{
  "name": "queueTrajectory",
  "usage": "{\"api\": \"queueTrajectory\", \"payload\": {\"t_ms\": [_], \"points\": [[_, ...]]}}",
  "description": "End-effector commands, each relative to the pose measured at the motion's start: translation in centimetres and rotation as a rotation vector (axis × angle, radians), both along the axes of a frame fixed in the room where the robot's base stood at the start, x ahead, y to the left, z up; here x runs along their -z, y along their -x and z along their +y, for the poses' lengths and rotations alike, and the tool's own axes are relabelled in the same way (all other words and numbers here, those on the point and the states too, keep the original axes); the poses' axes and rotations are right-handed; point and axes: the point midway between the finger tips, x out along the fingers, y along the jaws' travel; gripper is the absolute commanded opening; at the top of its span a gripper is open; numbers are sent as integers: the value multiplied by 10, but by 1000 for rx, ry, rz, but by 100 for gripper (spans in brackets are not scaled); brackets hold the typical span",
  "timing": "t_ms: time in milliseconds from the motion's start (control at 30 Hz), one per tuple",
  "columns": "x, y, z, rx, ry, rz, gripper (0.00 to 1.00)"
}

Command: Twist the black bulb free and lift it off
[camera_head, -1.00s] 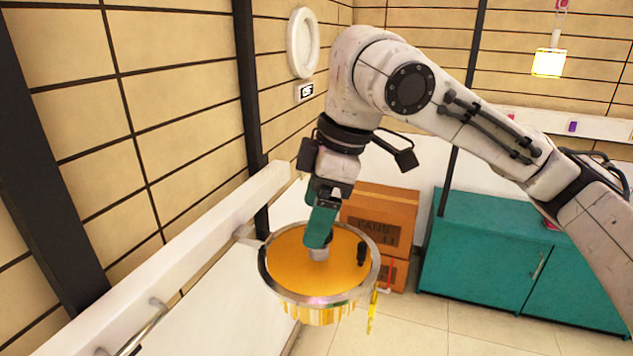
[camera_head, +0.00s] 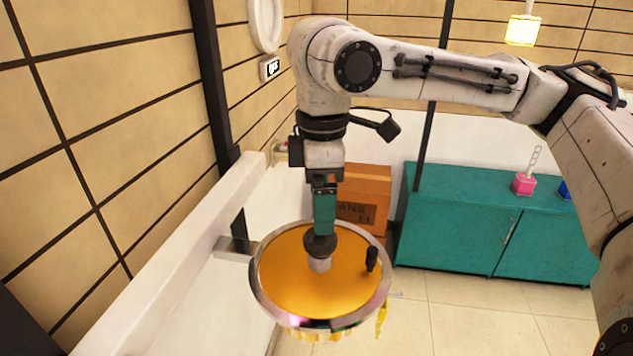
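The black bulb (camera_head: 320,246) is a dark round shape on top of a short grey socket (camera_head: 319,264). The socket stands on the orange disc of the chandelier (camera_head: 285,285), which has a shiny metal rim. My gripper (camera_head: 323,234) points straight down over the bulb, its teal fingers seen narrow, edge-on. Their tips overlap the bulb's upper part. The far finger is hidden, so I cannot tell whether they press on the bulb. The bulb looks upright, and no gap shows between it and the socket.
A small black post (camera_head: 371,258) stands on the disc to the right. A white rail (camera_head: 170,265) and tan wall are on the left. A cardboard box (camera_head: 365,190) and teal cabinet (camera_head: 460,220) stand behind. Floor (camera_head: 480,315) is open at lower right.

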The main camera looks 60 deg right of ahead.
Motion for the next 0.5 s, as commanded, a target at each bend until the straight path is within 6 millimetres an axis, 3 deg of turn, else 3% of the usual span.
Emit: {"api": "queueTrajectory", "payload": {"t_ms": [300,500], "points": [[56,0,0,-1,0,1,89],[77,0,0,-1,0,0,89]]}}
